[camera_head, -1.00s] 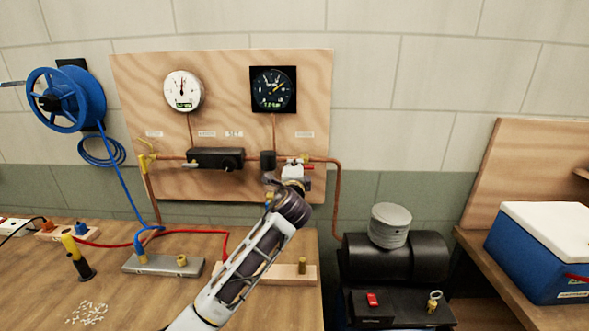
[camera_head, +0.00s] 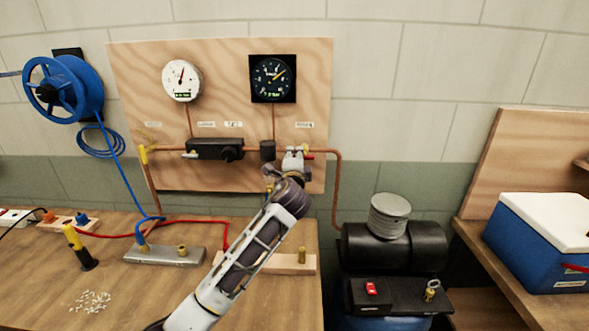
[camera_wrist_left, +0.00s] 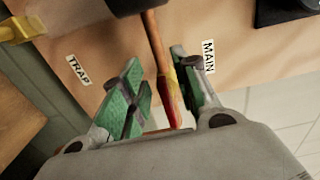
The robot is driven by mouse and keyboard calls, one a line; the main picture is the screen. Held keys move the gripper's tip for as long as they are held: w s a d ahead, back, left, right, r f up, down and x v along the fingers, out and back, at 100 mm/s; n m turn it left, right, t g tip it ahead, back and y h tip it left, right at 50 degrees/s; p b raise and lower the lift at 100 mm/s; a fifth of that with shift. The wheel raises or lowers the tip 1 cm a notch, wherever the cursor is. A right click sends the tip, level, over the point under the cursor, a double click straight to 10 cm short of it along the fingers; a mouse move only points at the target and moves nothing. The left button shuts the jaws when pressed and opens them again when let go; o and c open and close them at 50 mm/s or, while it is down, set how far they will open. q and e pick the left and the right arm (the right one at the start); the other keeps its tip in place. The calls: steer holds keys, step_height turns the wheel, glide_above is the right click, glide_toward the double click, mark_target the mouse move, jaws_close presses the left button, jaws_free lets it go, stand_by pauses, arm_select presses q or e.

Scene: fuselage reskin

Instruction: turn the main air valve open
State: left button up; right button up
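The main air valve's red lever (camera_wrist_left: 172,100) shows in the left wrist view on the copper pipe, beside the "MAIN" label (camera_wrist_left: 208,56). In the head view a bit of its red (camera_head: 308,154) shows just right of my left gripper (camera_head: 293,157). In the left wrist view the gripper's green-padded fingers (camera_wrist_left: 159,75) stand apart, one on each side of the lever. A gap shows on the left finger's side; the right finger is close to the lever, and contact there is unclear. My right gripper is not in view.
The plywood board (camera_head: 220,75) carries a white gauge (camera_head: 181,80), a black gauge (camera_head: 273,78) and a black block (camera_head: 215,149). The bench (camera_head: 130,285) holds a metal bar (camera_head: 165,256) and hoses. A black tank (camera_head: 415,245) stands at the right.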

arm_select(q)
steer(key=s, duration=1.1)
steer(key=shift+s, duration=0.4)
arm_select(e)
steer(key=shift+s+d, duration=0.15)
arm_select(q)
steer(key=shift+d, duration=0.1)
steer(key=shift+s, duration=0.1)
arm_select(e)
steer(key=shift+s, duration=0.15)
